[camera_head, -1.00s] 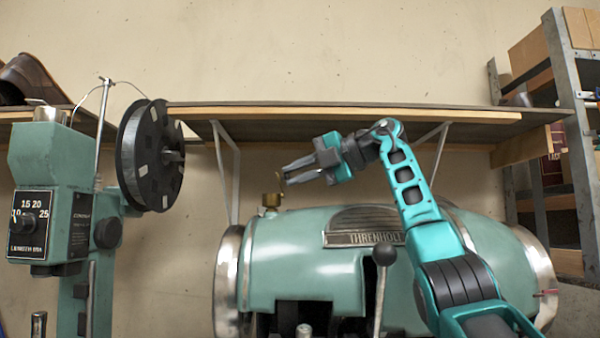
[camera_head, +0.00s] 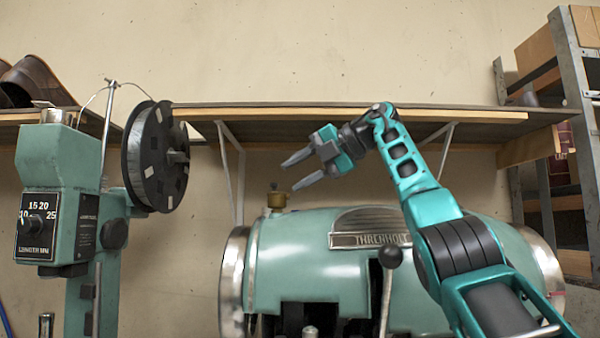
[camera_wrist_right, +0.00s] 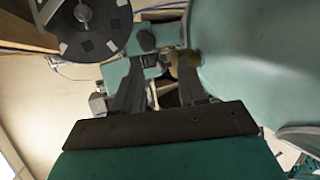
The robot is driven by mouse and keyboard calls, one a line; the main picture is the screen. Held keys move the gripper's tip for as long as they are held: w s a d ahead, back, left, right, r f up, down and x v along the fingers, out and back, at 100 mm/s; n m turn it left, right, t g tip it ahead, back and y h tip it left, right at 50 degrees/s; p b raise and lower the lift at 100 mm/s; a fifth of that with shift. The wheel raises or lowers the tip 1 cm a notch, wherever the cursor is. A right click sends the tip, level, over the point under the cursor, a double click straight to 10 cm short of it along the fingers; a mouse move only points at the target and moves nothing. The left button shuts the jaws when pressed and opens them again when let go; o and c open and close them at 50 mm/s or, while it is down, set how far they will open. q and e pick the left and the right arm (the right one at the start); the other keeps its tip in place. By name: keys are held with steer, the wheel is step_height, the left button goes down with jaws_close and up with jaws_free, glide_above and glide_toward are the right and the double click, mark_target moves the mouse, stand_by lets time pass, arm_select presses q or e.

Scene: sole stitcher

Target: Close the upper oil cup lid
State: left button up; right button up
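The upper oil cup (camera_head: 275,200) is a small brass cup on the upper left of the green machine drum. A small piece stands up on its top; it is too small to tell the lid's exact angle. In the right wrist view, a brass round part, apparently the cup (camera_wrist_right: 188,72), shows beside the fingers, partly hidden. My right gripper (camera_head: 290,176) is open and empty, its fingers pointing left, just above and to the right of the cup. It also shows in the right wrist view (camera_wrist_right: 158,82). My left gripper is not in view.
The green drum (camera_head: 310,260) fills the lower middle, with a black-knobbed lever (camera_head: 391,258) in front. A black spool (camera_head: 156,157) and a green dial column (camera_head: 55,200) stand at left. A shelf (camera_head: 350,113) runs behind. A rack (camera_head: 572,70) stands at right.

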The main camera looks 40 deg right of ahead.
steer(key=v, duration=1.3)
steer(key=shift+f, duration=0.1)
stand_by(0.5)
